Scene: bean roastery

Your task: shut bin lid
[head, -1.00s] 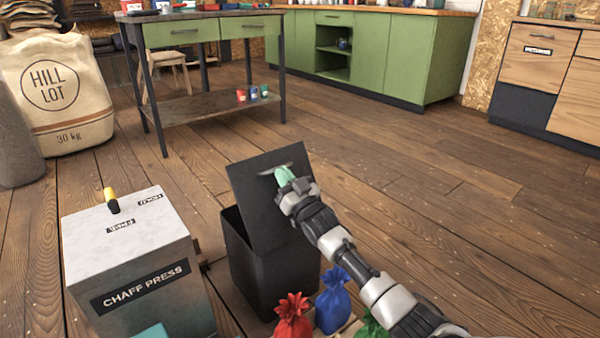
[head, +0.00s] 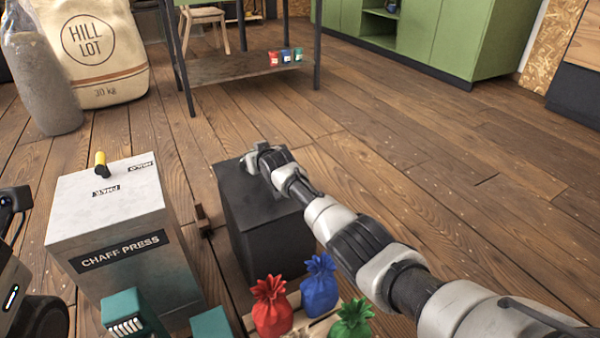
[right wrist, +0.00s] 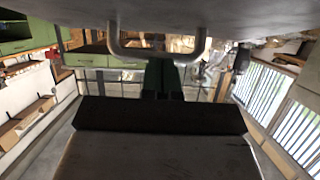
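The black bin (head: 265,235) stands on the floor right of the chaff press. Its dark lid (head: 240,185) lies about flat over the top in the head view; whether a thin gap is left I cannot tell. My right gripper (head: 258,155) is at the lid's far edge, its tips mostly hidden. In the right wrist view the green fingers (right wrist: 160,75) are close together at the metal handle (right wrist: 120,48) and appear closed on its bar. The lid surface (right wrist: 160,15) fills the top there. My left gripper (head: 172,318) shows teal fingers apart, empty, at the bottom.
The chaff press (head: 115,225), with a yellow-tipped lever (head: 100,165), stands left of the bin. Red (head: 271,308), blue (head: 320,288) and green (head: 352,320) sacks sit in front of it.

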